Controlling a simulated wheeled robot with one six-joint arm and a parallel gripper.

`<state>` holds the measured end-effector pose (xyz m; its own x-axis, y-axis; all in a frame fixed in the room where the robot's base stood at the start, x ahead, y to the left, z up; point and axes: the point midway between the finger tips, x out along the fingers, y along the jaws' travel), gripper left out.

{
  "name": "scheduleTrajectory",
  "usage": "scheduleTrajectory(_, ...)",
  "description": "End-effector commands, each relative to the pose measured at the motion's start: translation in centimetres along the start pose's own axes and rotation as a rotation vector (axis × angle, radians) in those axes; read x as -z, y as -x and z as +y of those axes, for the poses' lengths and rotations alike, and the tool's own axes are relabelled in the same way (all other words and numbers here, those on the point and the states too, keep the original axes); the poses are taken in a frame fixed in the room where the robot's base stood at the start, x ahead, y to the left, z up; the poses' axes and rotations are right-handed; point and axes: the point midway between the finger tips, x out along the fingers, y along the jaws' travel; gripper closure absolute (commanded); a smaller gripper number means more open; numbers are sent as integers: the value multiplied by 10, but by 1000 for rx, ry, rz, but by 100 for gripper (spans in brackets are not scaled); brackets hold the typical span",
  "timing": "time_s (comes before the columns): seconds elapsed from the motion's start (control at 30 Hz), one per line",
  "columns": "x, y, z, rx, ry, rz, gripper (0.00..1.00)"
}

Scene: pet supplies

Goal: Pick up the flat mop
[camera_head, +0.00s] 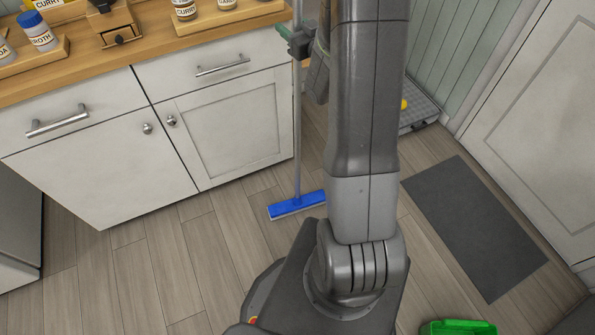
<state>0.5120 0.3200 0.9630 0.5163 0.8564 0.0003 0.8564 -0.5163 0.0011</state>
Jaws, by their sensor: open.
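The flat mop has a flat blue head (297,205) that rests on the wood floor by the corner of the white cabinet. Its thin grey handle (297,130) rises nearly upright from the head, in front of the cabinet's right edge, and runs out of the top of the view. My gripper (299,42) is high on the handle, close beside or around it; I cannot tell which. It is open. My arm hides part of the gripper and the area behind it.
A wooden counter (150,45) with labelled jars and a small wooden box tops the white cabinet (220,125). A dark mat (477,225) lies at right before a pale door (550,120). A green object (458,328) is at the bottom edge. The floor left of the mop head is clear.

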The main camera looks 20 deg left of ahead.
Motion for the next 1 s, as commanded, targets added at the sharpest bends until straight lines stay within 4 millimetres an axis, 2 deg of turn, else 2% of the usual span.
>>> scheduleTrajectory(0.07, 0, 0, 0, 0, 0, 0, 53)
scheduleTrajectory(0.3, 0, 0, 0, 0, 0, 0, 100)
scheduleTrajectory(0.67, 6, 0, 0, 0, 1, 6, 100)
scheduleTrajectory(0.87, 30, 0, 0, 0, 4, 9, 100)
scheduleTrajectory(1.0, 53, 0, 1, 0, 3, 10, 100)
